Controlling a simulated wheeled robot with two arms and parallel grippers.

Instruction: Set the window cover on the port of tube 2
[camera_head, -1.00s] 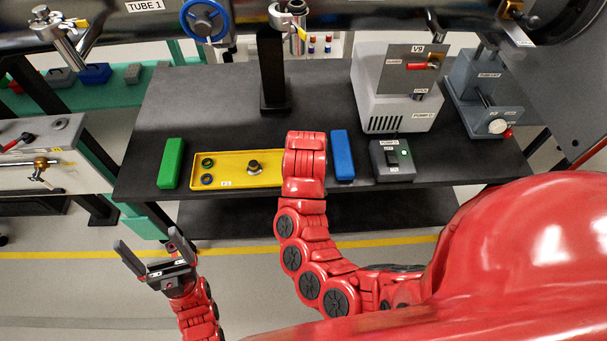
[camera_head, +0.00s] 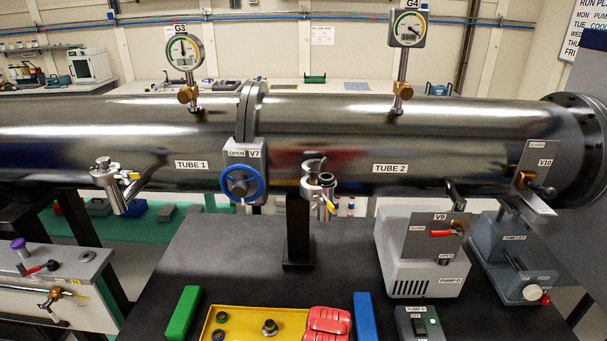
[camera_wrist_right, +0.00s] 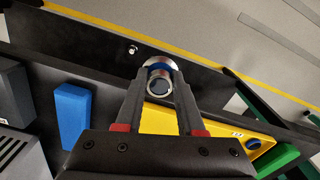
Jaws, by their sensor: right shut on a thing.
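Tube 2 (camera_head: 400,140) is the right part of the long steel tube. A short metal port with a clamp (camera_head: 320,185) hangs at its lower front, left of the TUBE 2 label. My right gripper (camera_wrist_right: 158,88) is shut on a round metal piece with a blue ring (camera_wrist_right: 159,68), seemingly the window cover. It is over the right part of the yellow tray (camera_wrist_right: 160,117). My left gripper is out of view.
A green block (camera_head: 183,313) and a blue block (camera_head: 365,318) flank the tray. Pump D (camera_head: 425,265) and a switch box (camera_head: 418,323) stand right. A dark post (camera_head: 298,230) rises behind the tray. Valve V7's blue wheel (camera_head: 242,182) sits left of the port.

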